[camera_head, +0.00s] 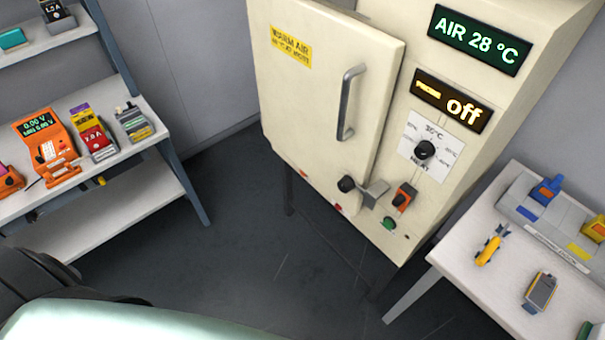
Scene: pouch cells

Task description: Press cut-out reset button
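A cream warm-air cabinet (385,245) stands in the middle. Its control panel is right of the door (320,95). Low on the panel are an orange switch (404,197) with a dark lever, a small green button (389,223) and a tiny dark spot beside it. A small red piece (338,209) shows by the door's lower edge. I cannot read any label marking which one is the cut-out reset. A black knob (347,184) and grey latch (375,193) sit left of the switch. Neither gripper is in view.
Displays read "AIR 28 °C" (479,40) and "off" (452,101); the heat dial (425,150) is below. A shelf bench (110,205) with meters stands left. A white table (465,255) with tools stands right. Dark floor before the cabinet is clear.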

